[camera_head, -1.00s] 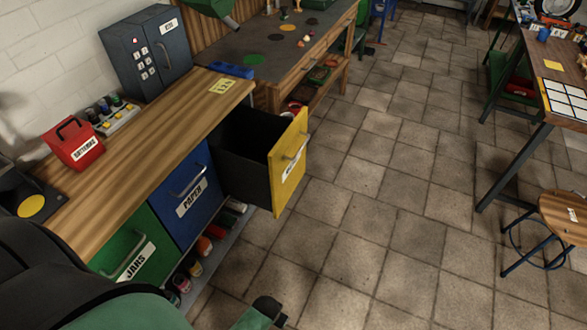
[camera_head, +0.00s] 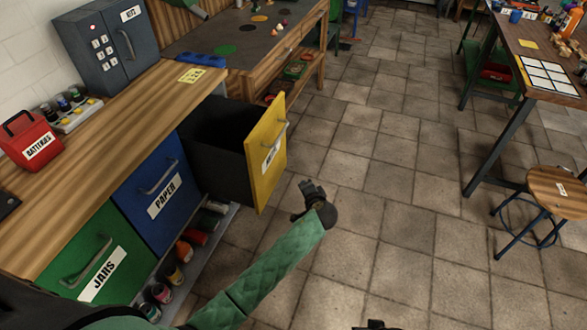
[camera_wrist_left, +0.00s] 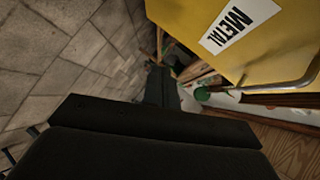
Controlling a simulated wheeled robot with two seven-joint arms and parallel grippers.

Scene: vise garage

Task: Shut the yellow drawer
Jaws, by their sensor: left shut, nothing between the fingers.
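The yellow drawer (camera_head: 265,165) stands pulled out from the wooden-topped cabinet. Its dark box (camera_head: 218,165) shows open from above, and its front carries a bar handle and a white label. In the left wrist view the yellow front (camera_wrist_left: 215,12) fills the upper right, with the label reading METAL and the handle (camera_wrist_left: 275,86) below it. My left gripper (camera_head: 308,187) is shut and empty, in front and to the right of the yellow front, with no visible contact. Its dark fingers show in the left wrist view (camera_wrist_left: 160,78). A dark tip at the bottom edge may be my right gripper (camera_head: 375,325).
The blue PAPER drawer (camera_head: 157,200) and green JARS drawer (camera_head: 85,245) are flush in the cabinet. Cans sit on a low shelf (camera_head: 205,260) beneath. A workbench (camera_head: 270,45) stands behind, a stool (camera_head: 555,190) at right. The tiled floor (camera_head: 400,150) between is clear.

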